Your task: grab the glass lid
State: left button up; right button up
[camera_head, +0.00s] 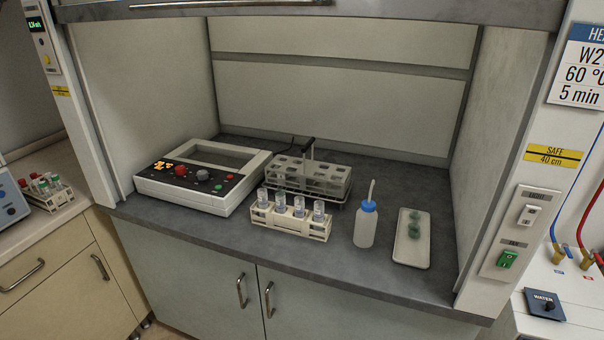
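Small greenish, glass-like pieces (414,230) lie close together on a white tray (411,255) at the right of the fume hood's work surface. They look like small glass lids, but they are too small to tell for sure. A cream rack (290,230) in the middle holds several clear vessels (280,203); I cannot tell whether these have lids. Neither of my grippers is in view.
A squeeze bottle with a blue cap (365,226) stands just left of the tray. A metal rack with a black handle (308,181) stands behind the cream rack. A white device with knobs (200,180) fills the left. The surface right of the tray is clear.

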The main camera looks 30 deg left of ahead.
aim_at(281, 191)
jog(key=u, duration=1.1)
